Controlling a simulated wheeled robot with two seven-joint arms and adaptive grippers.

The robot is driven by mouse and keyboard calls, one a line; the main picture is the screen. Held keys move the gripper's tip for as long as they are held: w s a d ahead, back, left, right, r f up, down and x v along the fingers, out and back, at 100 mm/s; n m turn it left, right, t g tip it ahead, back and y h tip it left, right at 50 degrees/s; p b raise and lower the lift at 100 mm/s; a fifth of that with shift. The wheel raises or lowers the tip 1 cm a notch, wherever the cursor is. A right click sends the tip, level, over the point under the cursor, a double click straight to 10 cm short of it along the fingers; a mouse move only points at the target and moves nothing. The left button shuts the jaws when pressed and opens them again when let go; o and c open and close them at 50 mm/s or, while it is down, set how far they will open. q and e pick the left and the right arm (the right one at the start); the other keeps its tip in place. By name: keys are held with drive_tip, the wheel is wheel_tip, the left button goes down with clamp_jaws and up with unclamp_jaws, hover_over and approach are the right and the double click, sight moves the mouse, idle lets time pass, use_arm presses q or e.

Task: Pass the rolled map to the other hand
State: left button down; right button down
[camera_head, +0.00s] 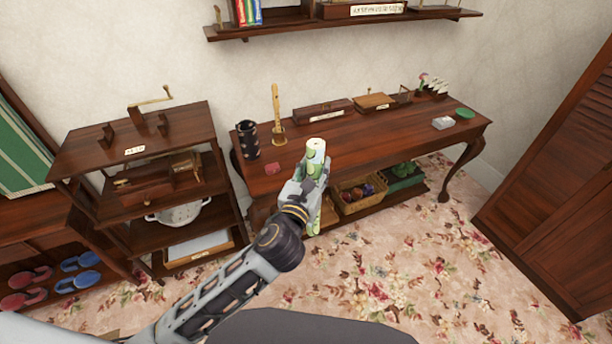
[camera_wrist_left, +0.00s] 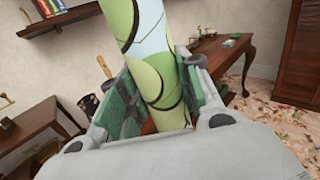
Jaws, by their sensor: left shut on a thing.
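The rolled map (camera_head: 316,150) is a green, white and pale blue tube. It stands roughly upright in my left gripper (camera_head: 308,182), in front of the long table. Its white end points up, and its lower part shows below the gripper. In the left wrist view the map (camera_wrist_left: 150,45) rises between the green-padded fingers of my left gripper (camera_wrist_left: 160,95), which are shut on it. My right gripper is in neither view.
A long wooden table (camera_head: 365,140) stands behind the map, with a dark patterned cup (camera_head: 248,139), a recorder on a stand (camera_head: 277,115) and boxes. A shelf unit (camera_head: 130,140) is at left, a louvred cabinet (camera_head: 560,200) at right. The flowered carpet (camera_head: 400,270) is clear.

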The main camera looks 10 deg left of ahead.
sight(321, 166)
use_arm(q)
drive_tip(key=shift+w+d+r, duration=0.2)
drive_tip(key=shift+d+r, duration=0.75)
drive_tip(key=shift+r, duration=0.2)
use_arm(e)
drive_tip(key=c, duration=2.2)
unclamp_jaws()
